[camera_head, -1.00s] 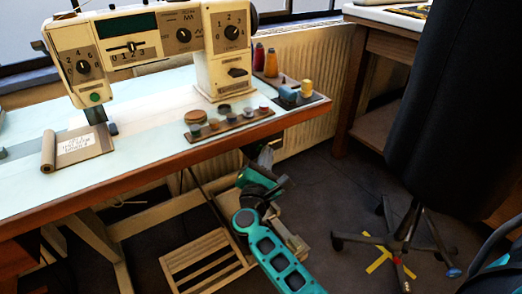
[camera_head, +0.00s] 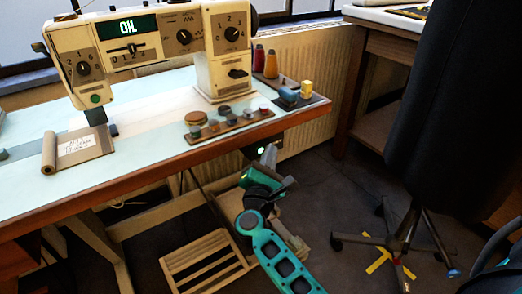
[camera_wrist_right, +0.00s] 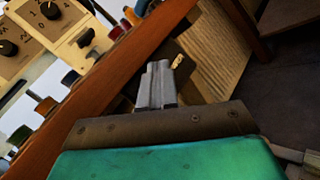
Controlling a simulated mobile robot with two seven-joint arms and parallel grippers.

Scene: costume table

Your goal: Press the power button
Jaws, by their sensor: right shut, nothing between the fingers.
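A small light (camera_head: 260,150) glows on a dark unit (camera_head: 278,144) under the table's front edge; I take this unit to hold the power button. My right gripper (camera_head: 269,154) is shut and empty just below that edge, close to the unit. In the right wrist view its closed fingers (camera_wrist_right: 158,72) point at the dark underside, left of a small pale marking (camera_wrist_right: 178,62). I cannot tell whether they touch it. My left gripper is not in view.
The table's wooden front edge (camera_head: 150,176) runs just above my right gripper. A tray of spools (camera_head: 228,124) and a rolled mat (camera_head: 76,148) lie on top. A slatted wooden rack (camera_head: 205,262) is below. A black chair (camera_head: 440,100) stands at the right.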

